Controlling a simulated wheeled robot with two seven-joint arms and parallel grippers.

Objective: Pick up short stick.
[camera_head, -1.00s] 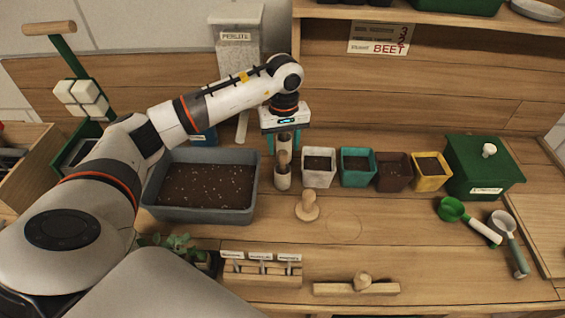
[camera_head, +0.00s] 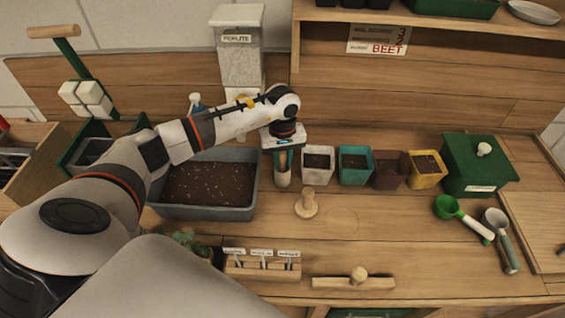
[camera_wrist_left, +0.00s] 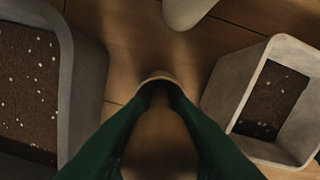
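The short stick (camera_head: 283,160) is a brown piece standing upright in a small pale cup (camera_head: 283,180), right of the seedling tray. In the left wrist view the brown stick (camera_wrist_left: 160,140) fills the space between the dark green fingers, with the cup rim (camera_wrist_left: 158,78) just past the tips. I cannot tell whether the fingers press on it. My right gripper is not in view.
A grey soil tray (camera_head: 205,211) stands close left of the cup, and a white pot (camera_head: 317,178) close right, followed by teal, brown and yellow pots. A wooden tamper (camera_head: 306,204) lies in front.

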